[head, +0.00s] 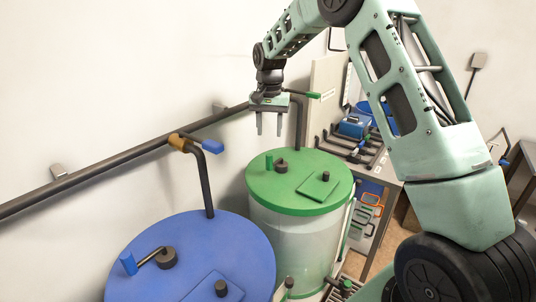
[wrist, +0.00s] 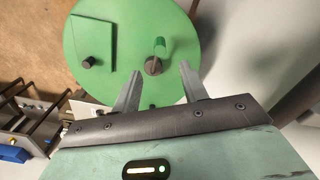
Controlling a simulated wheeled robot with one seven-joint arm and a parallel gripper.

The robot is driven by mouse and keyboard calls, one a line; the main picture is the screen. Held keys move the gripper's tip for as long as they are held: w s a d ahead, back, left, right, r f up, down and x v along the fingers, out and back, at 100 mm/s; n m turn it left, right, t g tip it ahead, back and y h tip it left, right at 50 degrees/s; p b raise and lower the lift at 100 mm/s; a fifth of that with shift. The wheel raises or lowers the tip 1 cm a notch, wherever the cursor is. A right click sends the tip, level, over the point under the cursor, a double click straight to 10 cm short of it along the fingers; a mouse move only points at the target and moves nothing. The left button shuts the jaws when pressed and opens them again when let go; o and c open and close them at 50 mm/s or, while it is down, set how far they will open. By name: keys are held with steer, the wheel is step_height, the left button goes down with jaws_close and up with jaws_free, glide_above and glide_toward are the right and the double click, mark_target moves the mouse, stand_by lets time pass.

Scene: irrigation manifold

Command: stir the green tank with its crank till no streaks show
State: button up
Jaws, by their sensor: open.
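The green tank has a flat green lid (head: 285,200) and a pale, cloudy translucent wall (head: 295,245) in the head view; I cannot make out clear streaks in it. Its crank has a dark hub (head: 281,168) and a short upright green handle (head: 269,161), near the back left of the lid. My gripper (head: 269,129) is open and empty, pointing down above the lid, apart from the crank. In the wrist view the green handle (wrist: 160,46) and dark hub (wrist: 153,66) show just beyond and between the fingertips (wrist: 160,72).
A square hatch with a dark knob (head: 326,176) lies on the green lid. A blue tank (head: 215,245) with its own crank stands at front left. A bench with a blue device (head: 354,127) stands behind.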

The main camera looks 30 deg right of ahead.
mark_target(269, 154)
step_height(269, 154, down, 11)
steer(key=p, duration=0.3)
steer(key=shift+r, duration=0.15)
jaws_close()
